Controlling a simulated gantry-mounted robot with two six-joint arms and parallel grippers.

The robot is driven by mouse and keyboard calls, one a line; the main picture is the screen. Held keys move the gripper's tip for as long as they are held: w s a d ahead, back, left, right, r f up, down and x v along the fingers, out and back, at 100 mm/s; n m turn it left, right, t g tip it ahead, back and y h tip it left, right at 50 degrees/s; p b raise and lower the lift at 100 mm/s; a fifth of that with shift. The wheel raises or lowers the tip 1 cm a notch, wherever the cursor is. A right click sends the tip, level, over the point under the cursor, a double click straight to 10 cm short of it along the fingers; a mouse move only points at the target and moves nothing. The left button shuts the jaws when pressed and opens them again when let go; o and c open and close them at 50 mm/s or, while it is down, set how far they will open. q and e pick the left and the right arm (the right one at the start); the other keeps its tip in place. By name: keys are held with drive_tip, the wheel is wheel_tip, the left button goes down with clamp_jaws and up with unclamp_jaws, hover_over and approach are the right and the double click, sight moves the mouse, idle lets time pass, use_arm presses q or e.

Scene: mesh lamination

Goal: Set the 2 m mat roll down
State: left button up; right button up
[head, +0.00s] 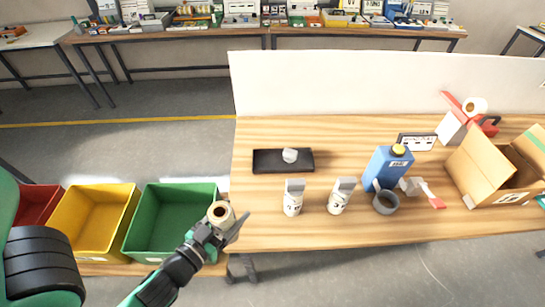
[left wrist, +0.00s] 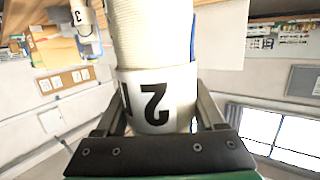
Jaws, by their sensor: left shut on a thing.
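The 2 m mat roll (left wrist: 155,50) is a pale roll with a white band marked with a black 2. The fingers of my left gripper (left wrist: 157,112) are shut on this band, one on each side. In the head view the held roll (head: 221,211) shows its round brown-rimmed end upward. There my left gripper (head: 220,229) is at the table's left front edge, by the right side of the green bin. Whether the roll touches anything below is hidden. My right gripper is not in view.
Two white rolls (head: 293,197) (head: 339,196) stand on the wooden table (head: 262,225). A black tray (head: 266,166) lies behind them. A blue jug (head: 381,168), grey mug (head: 386,203) and cardboard box (head: 481,168) stand right. Green (head: 146,238) and yellow (head: 70,232) bins are left. The table's left front is clear.

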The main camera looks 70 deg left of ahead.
use_arm(q)
drive_tip(key=w+d+f+m+t+h, duration=0.35)
drive_tip(key=w+d+m+h, duration=0.45)
drive_tip(key=w+d, duration=0.65)
wheel_tip(320, 180, up, 22)
drive_tip(key=s+n+h+p, duration=0.1)
drive_tip(key=s+p, duration=0.1)
drive_tip(key=p, duration=2.7)
drive_tip(key=shift+s+f, duration=0.2)
drive_tip(key=shift+s, duration=0.05)
drive_tip(key=shift+f+g, duration=0.1)
drive_tip(key=shift+g, duration=0.15)
